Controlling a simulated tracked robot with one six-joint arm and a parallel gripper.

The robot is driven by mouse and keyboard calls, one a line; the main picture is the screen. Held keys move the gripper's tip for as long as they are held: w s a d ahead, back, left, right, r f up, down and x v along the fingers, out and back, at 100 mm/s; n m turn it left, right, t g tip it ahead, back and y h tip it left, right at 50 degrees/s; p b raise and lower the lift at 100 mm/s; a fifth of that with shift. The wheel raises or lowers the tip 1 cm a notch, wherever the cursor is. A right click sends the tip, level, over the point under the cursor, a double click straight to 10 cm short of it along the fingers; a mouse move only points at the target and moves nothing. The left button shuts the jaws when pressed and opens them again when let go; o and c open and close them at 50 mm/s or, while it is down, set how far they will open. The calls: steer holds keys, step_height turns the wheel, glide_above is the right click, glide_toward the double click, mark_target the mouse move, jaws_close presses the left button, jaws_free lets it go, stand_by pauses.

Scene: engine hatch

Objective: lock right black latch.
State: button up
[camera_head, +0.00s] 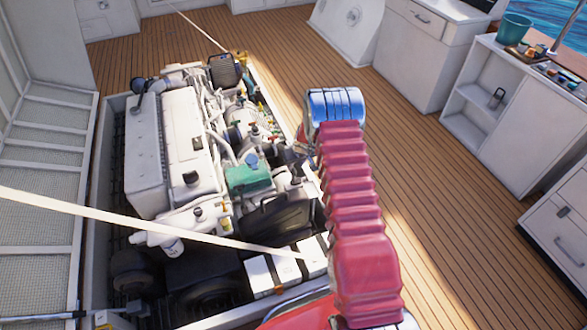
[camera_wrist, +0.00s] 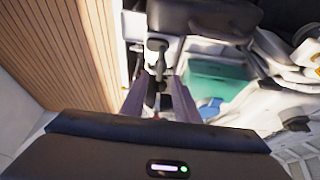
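In the wrist view, the two fingers of my gripper (camera_wrist: 159,78) point up the picture with a clear gap between them. A small dark T-shaped part (camera_wrist: 157,50), which may be the black latch, stands just beyond the fingertips, in line with the gap. I cannot tell whether the fingers touch it or whether it is locked. A black box-like cover (camera_wrist: 205,16) lies just beyond it; a black cover also shows in the head view (camera_head: 272,222). In the head view, my red arm hides most of the gripper and the latch area.
The white engine (camera_head: 175,150) sits in the open hatch, with a teal-green part (camera_head: 248,176) close by, also in the wrist view (camera_wrist: 215,85). White battery-like boxes (camera_head: 258,272) lie at the hatch's front. A pale rope (camera_head: 130,220) crosses over the hatch. Wooden deck (camera_head: 430,200) is clear at right.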

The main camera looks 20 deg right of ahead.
mark_target(294, 170)
steer(key=shift+x, duration=2.2)
jaws_close()
